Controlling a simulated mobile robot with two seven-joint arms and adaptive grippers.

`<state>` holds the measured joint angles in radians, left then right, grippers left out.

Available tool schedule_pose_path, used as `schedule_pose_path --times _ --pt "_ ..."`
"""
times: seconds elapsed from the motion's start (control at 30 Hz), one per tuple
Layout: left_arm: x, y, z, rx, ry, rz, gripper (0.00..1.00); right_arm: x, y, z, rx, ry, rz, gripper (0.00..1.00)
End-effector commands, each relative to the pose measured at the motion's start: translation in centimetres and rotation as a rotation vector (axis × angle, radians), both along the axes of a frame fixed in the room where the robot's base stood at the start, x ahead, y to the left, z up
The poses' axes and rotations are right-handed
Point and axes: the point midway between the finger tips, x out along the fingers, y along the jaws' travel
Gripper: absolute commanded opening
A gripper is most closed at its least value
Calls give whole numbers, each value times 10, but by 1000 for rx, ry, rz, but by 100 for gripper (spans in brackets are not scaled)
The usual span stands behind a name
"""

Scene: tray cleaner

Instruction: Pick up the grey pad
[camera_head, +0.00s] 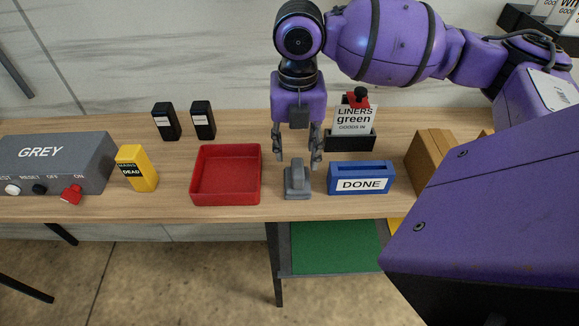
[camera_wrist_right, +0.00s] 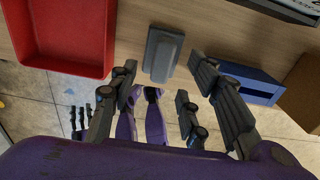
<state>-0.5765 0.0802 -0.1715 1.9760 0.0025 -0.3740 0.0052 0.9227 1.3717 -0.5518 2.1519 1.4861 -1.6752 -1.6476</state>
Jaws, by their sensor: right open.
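The grey pad (camera_head: 297,182) is a small block with a raised grip on top. It stands on the wooden table near the front edge, between the red tray and the blue DONE holder. It also shows in the right wrist view (camera_wrist_right: 164,56), at the top centre. My right gripper (camera_head: 297,157) is open and points down just above the pad, with one finger to each side of it. Its fingers show in the wrist view (camera_wrist_right: 163,76), with the pad seen between and beyond their tips. Contact with the pad cannot be made out. My left gripper does not show in the head view.
The red tray (camera_head: 226,201) stands close left, the blue DONE holder (camera_head: 361,190) close right. Further left are a yellow bottle (camera_head: 137,169) and the GREY box (camera_head: 55,150). A brown box (camera_head: 428,160) is at right.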

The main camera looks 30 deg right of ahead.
Motion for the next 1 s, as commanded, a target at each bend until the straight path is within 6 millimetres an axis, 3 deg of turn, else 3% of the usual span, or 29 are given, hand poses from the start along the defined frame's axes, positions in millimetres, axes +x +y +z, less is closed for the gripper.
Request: schedule_pose_path --times 0.13,0.43,0.73,1.0 --pt "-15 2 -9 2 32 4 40 -1 0 -19 1 4 -1 44" --pt "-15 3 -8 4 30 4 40 1 -2 -61 2 1 -1 44" --pt "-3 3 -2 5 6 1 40 1 -3 -67 0 -2 -1 44" --pt "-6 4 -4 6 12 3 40 1 -3 -67 1 -3 -1 11"
